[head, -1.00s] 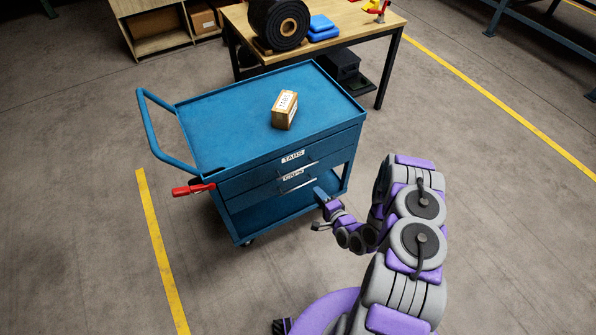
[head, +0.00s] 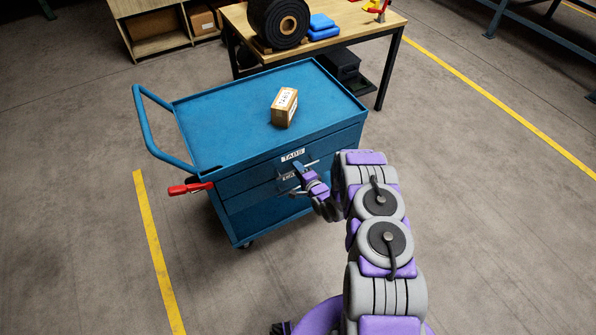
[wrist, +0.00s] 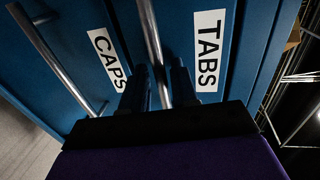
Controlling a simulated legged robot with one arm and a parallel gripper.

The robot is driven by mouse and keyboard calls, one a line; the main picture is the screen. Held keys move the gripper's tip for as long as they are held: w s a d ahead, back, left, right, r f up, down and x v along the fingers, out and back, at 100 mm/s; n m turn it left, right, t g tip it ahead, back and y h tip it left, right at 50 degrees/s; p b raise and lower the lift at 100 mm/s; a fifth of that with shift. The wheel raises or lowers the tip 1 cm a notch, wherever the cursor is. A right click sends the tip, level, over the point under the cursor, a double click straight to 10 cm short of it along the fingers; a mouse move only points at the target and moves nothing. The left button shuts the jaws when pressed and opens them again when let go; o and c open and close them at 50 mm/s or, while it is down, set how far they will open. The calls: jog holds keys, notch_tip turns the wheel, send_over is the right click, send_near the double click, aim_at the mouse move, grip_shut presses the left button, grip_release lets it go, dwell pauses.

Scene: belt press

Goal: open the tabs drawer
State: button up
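The blue cart (head: 225,142) has a TABS drawer (head: 340,140) on top and a CAPS drawer (head: 240,200) below; both look closed. My gripper (head: 299,178) is at the cart front, just under the TABS label (head: 292,155), partly hiding the CAPS label. In the wrist view, the TABS handle (wrist: 153,35) is a metal bar that runs between the two dark fingers of my gripper (wrist: 160,84). The fingers are apart, one on each side of the bar, with gaps showing. The CAPS handle (wrist: 52,60) is off to the left there.
A small labelled box (head: 284,106) sits on the cart top. A red-gripped tool (head: 190,188) sticks out at the cart's left. A wooden table (head: 355,25) with a black roll (head: 277,20) stands behind. The floor at right is clear.

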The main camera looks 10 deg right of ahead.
jog(key=shift+w, duration=0.15)
grip_shut()
jog(key=shift+f, duration=0.1)
dwell(0.4)
